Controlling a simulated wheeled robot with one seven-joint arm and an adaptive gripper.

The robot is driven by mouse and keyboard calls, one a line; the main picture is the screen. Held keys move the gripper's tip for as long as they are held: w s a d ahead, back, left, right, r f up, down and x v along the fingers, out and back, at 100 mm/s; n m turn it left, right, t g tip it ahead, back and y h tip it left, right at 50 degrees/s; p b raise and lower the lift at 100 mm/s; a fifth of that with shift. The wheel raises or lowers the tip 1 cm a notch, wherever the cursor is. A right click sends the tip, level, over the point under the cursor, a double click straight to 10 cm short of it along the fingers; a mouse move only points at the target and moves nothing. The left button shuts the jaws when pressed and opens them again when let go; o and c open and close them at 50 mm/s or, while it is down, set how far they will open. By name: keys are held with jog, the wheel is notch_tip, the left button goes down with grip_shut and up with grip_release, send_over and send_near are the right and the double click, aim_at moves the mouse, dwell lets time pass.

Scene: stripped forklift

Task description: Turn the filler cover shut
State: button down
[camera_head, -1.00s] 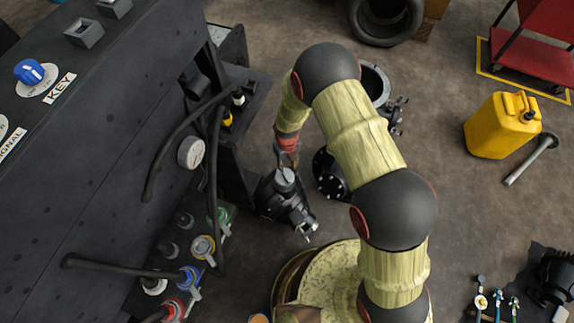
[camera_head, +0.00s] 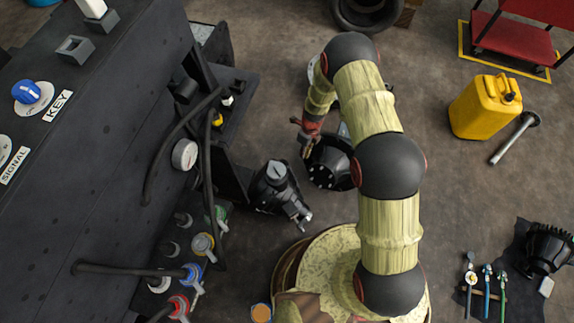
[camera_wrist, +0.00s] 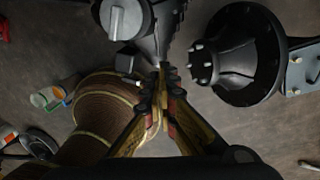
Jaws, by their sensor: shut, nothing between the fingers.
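The filler cover (camera_head: 276,171) is a round grey cap with a raised bar across it. It sits on top of a dark housing (camera_head: 280,195) on the floor beside the black panel. In the wrist view the cover (camera_wrist: 118,18) shows at the top left, and its bar runs roughly up and down the picture. My gripper (camera_head: 304,146) is apart from the cover, above and to its right in the head view. In the wrist view my gripper (camera_wrist: 165,78) has its fingers together with nothing between them. I cannot tell whether the cover is fully seated.
A black flanged hub (camera_head: 328,168) lies close right of the cover; it is large in the wrist view (camera_wrist: 235,55). The black panel (camera_head: 75,190) with hoses and coloured valves stands left.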

aim_at(285, 171)
jog(key=shift+s+a+f+n+y+b, duration=0.3)
jog(key=shift+a+f+n+b, duration=0.3)
jog(key=shift+a+f+n, duration=1.3)
jog(key=shift+s+a+f+n+y+b, duration=0.15)
jog(key=shift+s+a+f+n+b, duration=0.7)
jog(key=shift+n, duration=2.05)
jog(key=shift+w+a+f+n+y+b, duration=0.25)
jog(key=shift+a+f+n, duration=0.55)
jog(key=shift+f+n, duration=1.35)
jog(key=shift+s+r+n, duration=0.1)
jog(key=shift+r+n, duration=0.15)
jog(key=shift+r, duration=0.05)
